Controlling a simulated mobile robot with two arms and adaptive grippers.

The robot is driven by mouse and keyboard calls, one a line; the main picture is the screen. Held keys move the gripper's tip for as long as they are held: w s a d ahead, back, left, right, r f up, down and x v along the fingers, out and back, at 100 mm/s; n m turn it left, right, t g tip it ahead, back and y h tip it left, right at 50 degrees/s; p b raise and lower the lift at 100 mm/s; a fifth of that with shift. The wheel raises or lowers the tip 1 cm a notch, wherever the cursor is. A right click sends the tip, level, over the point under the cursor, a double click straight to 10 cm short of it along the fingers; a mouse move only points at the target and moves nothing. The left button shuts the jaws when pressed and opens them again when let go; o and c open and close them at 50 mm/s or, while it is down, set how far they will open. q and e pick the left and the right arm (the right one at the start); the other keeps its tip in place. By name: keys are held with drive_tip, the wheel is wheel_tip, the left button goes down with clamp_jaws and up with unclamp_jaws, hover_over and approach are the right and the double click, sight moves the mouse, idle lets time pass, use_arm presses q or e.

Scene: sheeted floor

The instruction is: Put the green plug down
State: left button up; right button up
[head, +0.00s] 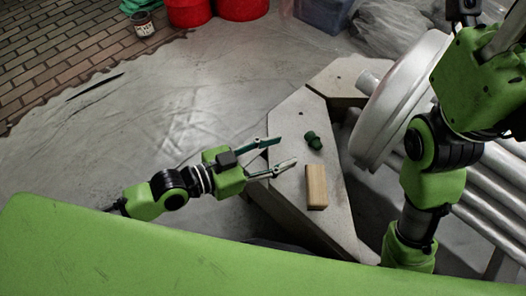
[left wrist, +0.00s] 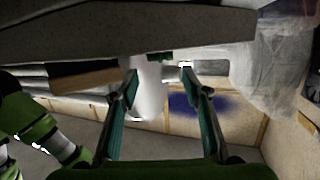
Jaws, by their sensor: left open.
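The green plug (head: 314,140) is a small dark green piece lying on the pale grey slab top (head: 338,215). My left gripper (head: 288,150) is open and empty, its two teal-lined fingers reaching over the slab from the left. The plug lies just beyond the fingertips, apart from them in the head view. In the left wrist view, a bit of dark green, likely the plug (left wrist: 164,57), shows ahead between the open fingers, under the slab's edge. My right arm stands at the right of the head view; its gripper does not show.
A wooden block (head: 316,187) lies on the slab close to the plug, nearer my body. A large white-grey round piece (head: 396,100) and metal pipes stand to the right. Red tubs (head: 190,10) and a jar (head: 144,24) are far back.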

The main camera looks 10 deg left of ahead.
use_arm(q)
drive_tip(key=shift+p+v, duration=0.45)
drive_tip(key=shift+v, duration=1.7)
